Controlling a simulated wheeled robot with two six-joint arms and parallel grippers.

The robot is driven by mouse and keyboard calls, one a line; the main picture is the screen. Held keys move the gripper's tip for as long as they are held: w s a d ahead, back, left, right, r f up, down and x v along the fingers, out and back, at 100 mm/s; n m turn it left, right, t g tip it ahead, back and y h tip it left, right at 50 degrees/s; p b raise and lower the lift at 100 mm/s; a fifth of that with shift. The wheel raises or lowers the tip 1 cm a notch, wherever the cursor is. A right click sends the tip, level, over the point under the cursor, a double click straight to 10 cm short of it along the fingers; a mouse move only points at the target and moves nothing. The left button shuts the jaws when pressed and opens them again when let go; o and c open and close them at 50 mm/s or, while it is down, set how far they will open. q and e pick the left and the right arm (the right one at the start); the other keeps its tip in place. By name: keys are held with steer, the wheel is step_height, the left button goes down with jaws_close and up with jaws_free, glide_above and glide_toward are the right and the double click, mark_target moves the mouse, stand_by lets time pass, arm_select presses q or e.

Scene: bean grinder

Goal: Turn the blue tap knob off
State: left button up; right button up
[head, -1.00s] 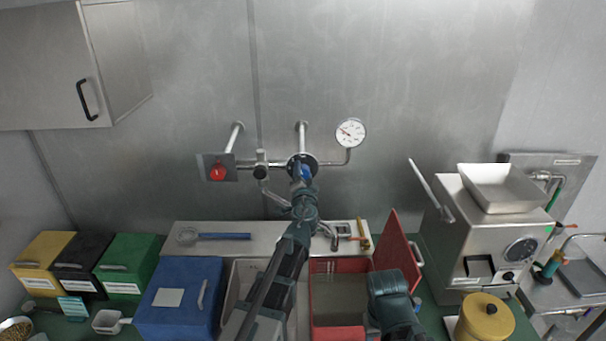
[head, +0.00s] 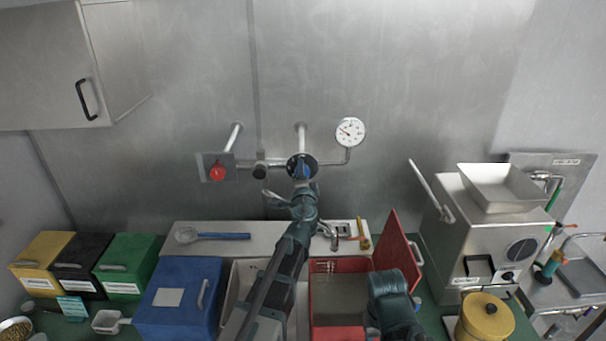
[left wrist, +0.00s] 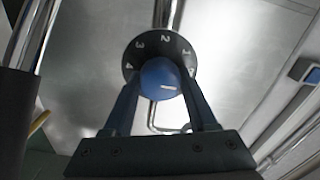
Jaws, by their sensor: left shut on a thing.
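The blue tap knob (head: 303,171) sits in front of a black dial plate on the back wall's pipework. In the left wrist view the knob (left wrist: 160,80) shows a white pointer line, and the black dial (left wrist: 184,52) carries white numbers. The pointer lies roughly level, toward the right side near the 1. My left gripper (head: 302,180) is at the knob, and in the left wrist view its two fingers (left wrist: 163,97) are shut on the knob from either side. My right gripper (head: 392,298) is low over the red bin; its fingers are not clear.
A red knob (head: 217,173) on a plate is left of the blue one. A pressure gauge (head: 350,132) is at the right. Blue (head: 180,297) and red (head: 340,300) bins stand below. A grinder machine (head: 485,230) stands at the right.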

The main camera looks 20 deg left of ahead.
arm_select(q)
steer(key=o, duration=1.4)
steer(key=shift+c, duration=0.2)
